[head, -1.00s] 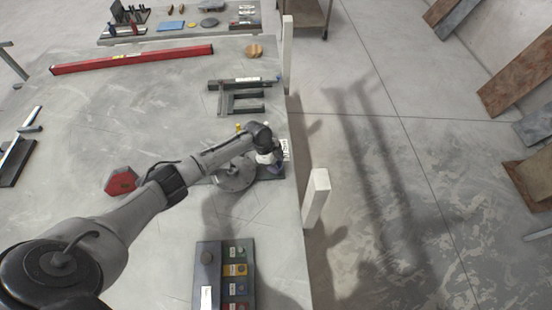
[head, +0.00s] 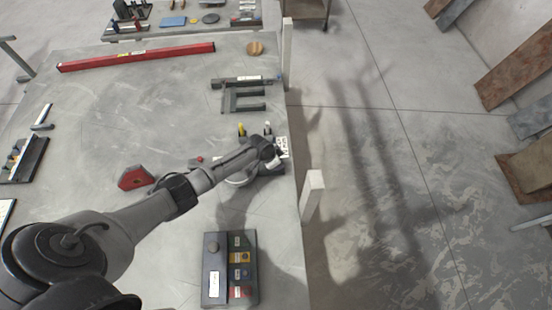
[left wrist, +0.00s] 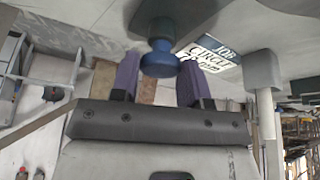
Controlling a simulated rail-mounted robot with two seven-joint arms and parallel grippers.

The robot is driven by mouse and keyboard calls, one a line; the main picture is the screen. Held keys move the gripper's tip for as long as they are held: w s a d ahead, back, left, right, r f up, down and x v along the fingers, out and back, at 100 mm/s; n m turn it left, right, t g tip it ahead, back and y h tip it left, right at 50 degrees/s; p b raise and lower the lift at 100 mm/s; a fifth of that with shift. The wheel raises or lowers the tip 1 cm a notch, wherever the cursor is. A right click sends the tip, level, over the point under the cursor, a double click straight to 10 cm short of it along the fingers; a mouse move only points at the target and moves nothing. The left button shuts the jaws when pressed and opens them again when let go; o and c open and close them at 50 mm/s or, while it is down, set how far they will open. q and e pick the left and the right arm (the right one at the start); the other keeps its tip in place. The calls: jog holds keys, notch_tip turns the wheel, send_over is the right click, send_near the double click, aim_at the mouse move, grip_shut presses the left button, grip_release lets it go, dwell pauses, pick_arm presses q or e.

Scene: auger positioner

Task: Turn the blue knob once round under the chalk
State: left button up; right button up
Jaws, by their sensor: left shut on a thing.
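In the left wrist view the blue knob (left wrist: 160,62) sits between the two purple fingers of my left gripper (left wrist: 158,78), which is shut on it. A dark stem joins the knob to the part above it in that view. In the head view my left arm's wrist covers the knob at the table's right edge. A pale round disc (head: 238,181) lies partly hidden under the same arm. I cannot make out the chalk for certain. A card reading "JOB CIRCLE" (left wrist: 212,55) stands beside the knob. My right gripper is not in view.
A yellow-topped piece (head: 242,130) stands just behind my wrist. A red block (head: 136,178) lies left of my forearm. A dark box with coloured labels (head: 230,270) is in front, and a grey fork-shaped fixture (head: 240,96) is behind. A white post (head: 312,196) rises at the right edge.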

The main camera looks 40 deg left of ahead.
pick_arm(q)
jog(key=shift+r+n, duration=0.1)
jog(key=shift+n, duration=0.3)
jog(key=o, duration=0.9)
jog(key=shift+p+v, duration=1.45)
jog(key=shift+v, duration=5.4)
jog(key=shift+d, duration=0.2)
